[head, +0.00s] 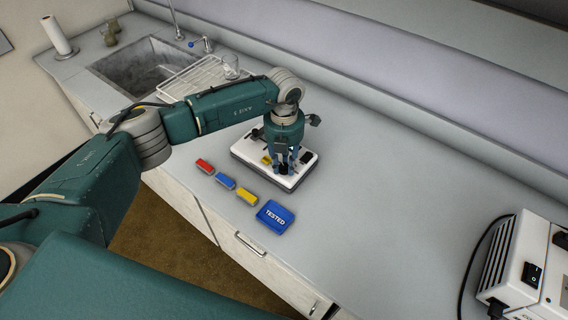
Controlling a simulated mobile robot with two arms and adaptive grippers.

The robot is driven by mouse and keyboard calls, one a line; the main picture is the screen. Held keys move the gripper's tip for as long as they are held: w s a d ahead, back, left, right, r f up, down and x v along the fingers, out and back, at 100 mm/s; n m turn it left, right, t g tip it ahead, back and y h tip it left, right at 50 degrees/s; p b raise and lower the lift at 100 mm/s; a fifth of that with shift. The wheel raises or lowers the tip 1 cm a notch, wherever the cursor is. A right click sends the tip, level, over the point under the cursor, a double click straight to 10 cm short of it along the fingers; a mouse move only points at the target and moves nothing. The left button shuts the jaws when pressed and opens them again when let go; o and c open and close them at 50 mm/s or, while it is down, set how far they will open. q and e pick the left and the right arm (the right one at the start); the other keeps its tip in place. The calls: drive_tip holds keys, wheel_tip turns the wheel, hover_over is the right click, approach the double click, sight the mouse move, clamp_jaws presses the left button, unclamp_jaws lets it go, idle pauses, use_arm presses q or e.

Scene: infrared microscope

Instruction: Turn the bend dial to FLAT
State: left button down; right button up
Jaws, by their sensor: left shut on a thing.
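A low white-topped box with a dark base (300,176) lies on the grey counter, below my left gripper. My left gripper (284,167) points straight down onto the front part of its top face. It is shut on a small dark knob there, which I take to be the bend dial (283,169). The fingers cover most of the dial, so its pointer and the markings around it cannot be read. A yellow part (266,160) and a dark part (306,157) show on the box top beside the gripper. My right gripper is out of view.
Red (204,166), blue (225,181) and yellow (247,197) blocks lie in a row in front of the box, with a blue TESTED tray (274,217). A sink (150,68) and wire rack (196,80) are behind left. A white instrument (520,268) stands right; the counter between is clear.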

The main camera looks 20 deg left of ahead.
sight(284, 166)
use_arm(q)
drive_tip(key=shift+w+r, duration=0.1)
idle(0.3)
drive_tip(key=c, duration=1.4)
unclamp_jaws()
drive_tip(key=shift+c, duration=0.2)
wheel_tip(284, 166, up, 12)
